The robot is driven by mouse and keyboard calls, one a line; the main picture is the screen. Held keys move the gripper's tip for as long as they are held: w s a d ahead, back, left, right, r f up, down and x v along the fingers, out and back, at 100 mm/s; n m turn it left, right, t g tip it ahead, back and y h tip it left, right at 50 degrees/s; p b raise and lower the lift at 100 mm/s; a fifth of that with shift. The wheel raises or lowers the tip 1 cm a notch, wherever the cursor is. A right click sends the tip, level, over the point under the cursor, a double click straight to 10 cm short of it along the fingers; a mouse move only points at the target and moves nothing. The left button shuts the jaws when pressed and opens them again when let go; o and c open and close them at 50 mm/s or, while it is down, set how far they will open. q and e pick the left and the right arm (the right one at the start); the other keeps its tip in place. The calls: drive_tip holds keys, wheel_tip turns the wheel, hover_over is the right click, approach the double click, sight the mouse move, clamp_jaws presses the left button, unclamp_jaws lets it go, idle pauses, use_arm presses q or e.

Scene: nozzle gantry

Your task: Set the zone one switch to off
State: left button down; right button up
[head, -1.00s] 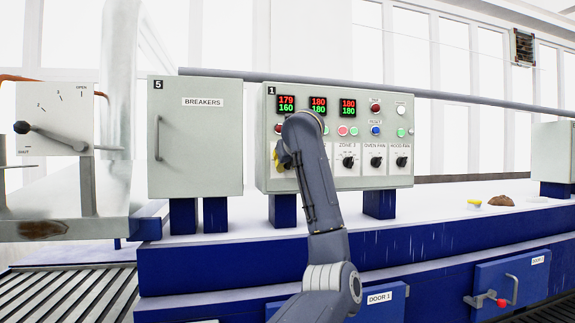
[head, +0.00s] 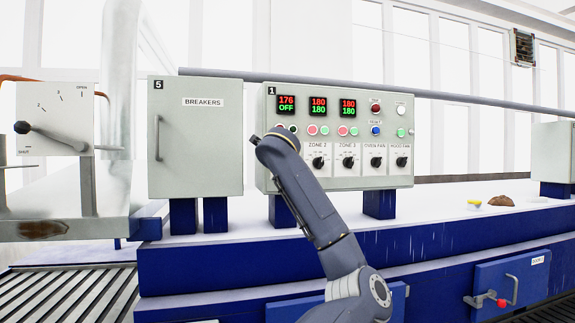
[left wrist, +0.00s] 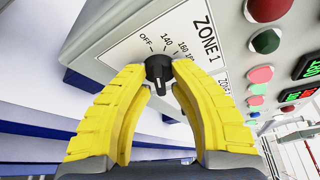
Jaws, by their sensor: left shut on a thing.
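The zone one switch is a black knob (left wrist: 157,68) on a white plate marked ZONE 1, OFF, 140, 160 and 180 in the left wrist view. My left gripper (left wrist: 158,76) has its yellow fingers closed on the knob from both sides. The fingers partly cover the knob, and I cannot tell exactly where its pointer aims. In the head view my own wrist hides the switch and the fingers. The first display (head: 286,103) above it reads 176 over OFF. My right gripper is in neither view.
The control panel (head: 388,131) also carries the zone 2 knob (head: 319,162), zone 3 knob (head: 348,162), fan knobs and several coloured buttons. The breakers cabinet (head: 198,145) stands close on the left. A blue ledge lies below the panel.

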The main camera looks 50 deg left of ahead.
use_arm(q)
drive_tip(key=shift+n+t, duration=0.3)
drive_tip(key=shift+n, duration=0.6)
drive_tip(key=c, duration=1.1)
unclamp_jaws()
drive_tip(key=shift+w, duration=0.1)
drive_tip(key=shift+f+v, duration=0.2)
drive_tip(key=shift+v, duration=5.85)
